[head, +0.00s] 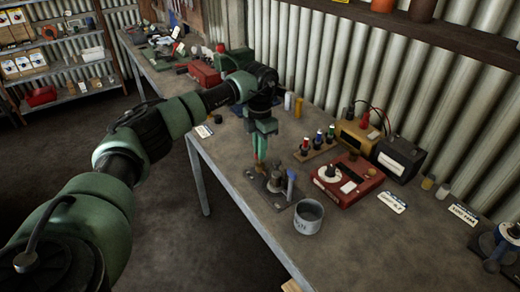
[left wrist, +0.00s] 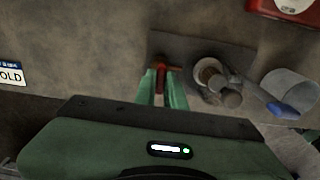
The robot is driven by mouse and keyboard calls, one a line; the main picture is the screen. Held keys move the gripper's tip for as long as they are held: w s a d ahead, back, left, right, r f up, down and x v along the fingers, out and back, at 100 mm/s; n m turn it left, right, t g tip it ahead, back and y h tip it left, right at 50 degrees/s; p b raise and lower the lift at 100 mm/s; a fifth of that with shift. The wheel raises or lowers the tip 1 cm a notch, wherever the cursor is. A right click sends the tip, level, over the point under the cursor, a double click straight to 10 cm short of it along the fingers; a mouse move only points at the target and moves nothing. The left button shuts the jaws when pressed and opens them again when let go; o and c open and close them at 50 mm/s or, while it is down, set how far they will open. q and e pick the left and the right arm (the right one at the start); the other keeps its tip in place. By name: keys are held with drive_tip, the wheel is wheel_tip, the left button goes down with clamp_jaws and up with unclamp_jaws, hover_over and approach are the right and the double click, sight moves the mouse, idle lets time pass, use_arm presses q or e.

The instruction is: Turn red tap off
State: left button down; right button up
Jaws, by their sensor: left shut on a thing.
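The red tap handle (left wrist: 161,74) is between the two fingers of my left gripper (left wrist: 162,92) in the left wrist view, and the fingers are shut on it. In the head view my left gripper (head: 260,157) points down onto the left side of the tap, and the fingers mostly hide the red handle. The grey metal tap body (head: 275,182) stands on a dark plate on the bench; it also shows in the left wrist view (left wrist: 208,74). A blue tap handle (head: 291,184) is on the other side of the body. My right gripper is not in view.
A grey metal cup (head: 308,220) stands close to the blue handle, near the bench's front edge. A red box (head: 347,186) with a white dial and a rack of coloured plugs (head: 317,146) stand behind. Bare bench (head: 225,158) lies left of the tap.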

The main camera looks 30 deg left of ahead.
use_arm(q)
drive_tip(key=shift+w+r, duration=0.1)
drive_tip(key=c, duration=1.5)
unclamp_jaws()
wheel_tip(320, 180, up, 8)
drive_tip(key=shift+f+b, duration=0.15)
drive_tip(key=shift+b, duration=0.75)
drive_tip(key=shift+f, duration=0.1)
